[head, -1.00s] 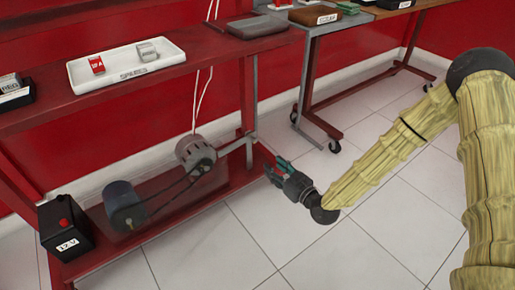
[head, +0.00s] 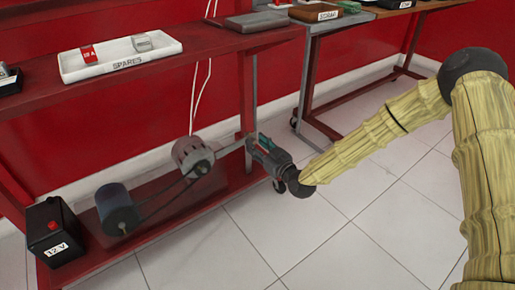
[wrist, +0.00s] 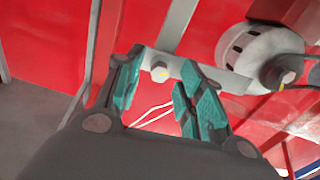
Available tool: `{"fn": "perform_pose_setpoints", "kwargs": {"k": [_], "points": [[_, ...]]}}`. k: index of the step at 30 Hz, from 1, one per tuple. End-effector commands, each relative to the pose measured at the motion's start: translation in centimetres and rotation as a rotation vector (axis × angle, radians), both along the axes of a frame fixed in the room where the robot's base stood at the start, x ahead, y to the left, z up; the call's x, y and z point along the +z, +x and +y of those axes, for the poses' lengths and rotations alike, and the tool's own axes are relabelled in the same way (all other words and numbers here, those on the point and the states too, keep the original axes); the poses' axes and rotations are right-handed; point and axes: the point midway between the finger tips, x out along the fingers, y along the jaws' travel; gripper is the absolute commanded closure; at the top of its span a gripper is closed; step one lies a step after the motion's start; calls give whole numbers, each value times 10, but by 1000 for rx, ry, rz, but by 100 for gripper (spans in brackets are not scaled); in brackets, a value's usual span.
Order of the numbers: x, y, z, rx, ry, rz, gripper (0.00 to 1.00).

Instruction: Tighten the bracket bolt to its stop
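The bracket bolt (wrist: 159,73) is a pale hex head on a light grey bracket arm (wrist: 182,70), seen in the wrist view. The bracket runs to the ribbed grey alternator (head: 194,155), which also shows in the wrist view (wrist: 252,58). My gripper (head: 255,143) is in front of the bracket's right end. In the wrist view its teal-padded fingers (wrist: 155,92) are apart, with nothing between them. The bolt head appears just beyond the fingertips, between them in the picture. Contact is not visible. In the head view my gripper hides the bolt.
A belt (head: 170,190) links the alternator to a dark cylinder (head: 117,208) on the lower shelf. A black 12 V battery (head: 55,232) stands at left. A white SPARES tray (head: 120,62) is on the upper shelf. Open tiled floor (head: 330,235) lies at right.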

Motion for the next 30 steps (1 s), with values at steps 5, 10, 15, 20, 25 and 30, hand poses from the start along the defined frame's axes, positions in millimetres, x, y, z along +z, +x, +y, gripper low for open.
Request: {"fn": "perform_pose_setpoints", "kwargs": {"k": [5,10,15,20,25,30], "points": [[0,4,2,-1,0,0,62],[0,4,2,-1,-1,1,62],[0,4,2,-1,0,0,87],[0,4,2,-1,1,1,100],[1,4,2,-2,2,1,100],[2,4,1,-2,20,13,100]]}}
